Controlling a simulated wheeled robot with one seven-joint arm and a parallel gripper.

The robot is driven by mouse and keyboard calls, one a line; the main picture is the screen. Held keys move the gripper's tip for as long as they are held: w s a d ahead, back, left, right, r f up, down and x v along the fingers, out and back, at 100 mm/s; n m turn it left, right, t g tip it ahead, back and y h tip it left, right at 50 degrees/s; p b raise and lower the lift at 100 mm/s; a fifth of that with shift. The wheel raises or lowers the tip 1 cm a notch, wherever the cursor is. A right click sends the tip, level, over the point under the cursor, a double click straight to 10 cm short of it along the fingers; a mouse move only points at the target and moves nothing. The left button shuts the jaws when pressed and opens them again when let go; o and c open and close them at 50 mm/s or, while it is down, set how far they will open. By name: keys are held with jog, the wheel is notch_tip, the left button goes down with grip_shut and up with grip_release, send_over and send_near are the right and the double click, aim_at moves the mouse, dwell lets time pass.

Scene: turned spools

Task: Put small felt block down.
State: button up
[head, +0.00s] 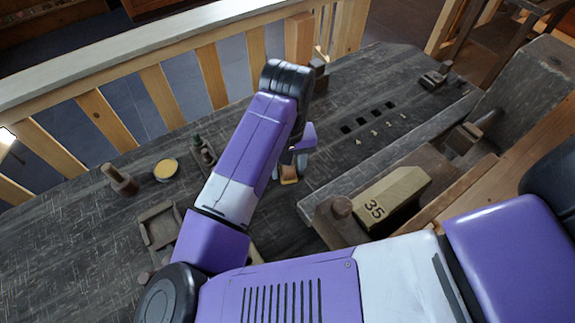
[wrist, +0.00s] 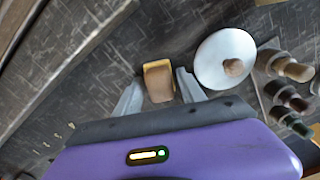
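A small tan and brown block, which looks like the felt block (wrist: 158,80), is between the two fingers of my gripper (wrist: 158,78) in the wrist view. Narrow dark gaps seem to show on both sides of it, so I cannot tell whether the fingers touch it. In the head view the block (head: 288,174) shows low beside the end of my arm, over the dark workbench (head: 335,165). My arm hides much of my gripper there. I cannot tell whether the block rests on the bench.
In the wrist view a pale disc with a brown knob (wrist: 220,60) is close to the right finger, and turned spools (wrist: 285,68) stand beyond it. In the head view a block marked 35 (head: 385,195), a yellow-topped tin (head: 165,170) and a wooden peg (head: 120,180) stand around.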

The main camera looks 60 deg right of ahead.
jog(key=shift+o, duration=0.5)
jog(key=shift+r, duration=0.1)
jog(key=shift+r, duration=0.2)
notch_tip(320, 180, up, 12)
jog(key=p, duration=0.1)
jog(key=shift+f, duration=0.1)
dwell(0.4)
